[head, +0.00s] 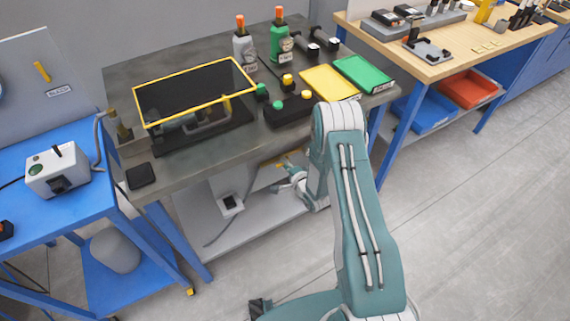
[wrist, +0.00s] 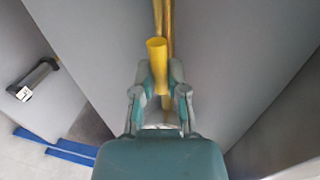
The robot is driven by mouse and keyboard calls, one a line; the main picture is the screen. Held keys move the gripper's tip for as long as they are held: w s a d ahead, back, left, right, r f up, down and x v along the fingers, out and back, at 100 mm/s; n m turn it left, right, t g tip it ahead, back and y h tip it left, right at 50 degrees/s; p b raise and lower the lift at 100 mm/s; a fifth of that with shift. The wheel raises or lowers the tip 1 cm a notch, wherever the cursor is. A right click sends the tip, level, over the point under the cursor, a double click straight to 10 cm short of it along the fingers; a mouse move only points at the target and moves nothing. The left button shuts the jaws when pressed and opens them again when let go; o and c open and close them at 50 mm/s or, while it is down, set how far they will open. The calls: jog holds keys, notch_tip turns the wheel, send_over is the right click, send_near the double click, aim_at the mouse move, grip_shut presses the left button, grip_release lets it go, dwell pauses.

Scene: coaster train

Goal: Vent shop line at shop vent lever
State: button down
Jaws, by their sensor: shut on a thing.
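A yellow lever handle (wrist: 157,54) stands in front of a brass-coloured pipe (wrist: 169,15) in the wrist view. My gripper (wrist: 158,78) is shut on this handle, with one finger on each side of it. In the head view my gripper (head: 283,178) is below the front edge of the grey workbench, and a small bit of yellow (head: 281,165) shows at its tip. My own arm hides part of that area. I cannot read any label beside the lever.
The grey workbench (head: 190,178) carries a yellow-framed dark box (head: 195,90), bottles and trays above my gripper. A lower shelf (head: 270,222) holds a small box with a cable (head: 231,204). A blue table (head: 80,195) stands left. Open floor lies right.

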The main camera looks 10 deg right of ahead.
jog(key=shift+d+f, duration=0.1)
jog(key=shift+d, duration=0.05)
jog(key=c, duration=0.7)
grip_release()
jog(key=shift+d, duration=0.1)
jog(key=shift+o, duration=0.2)
jog(key=v, duration=1.2)
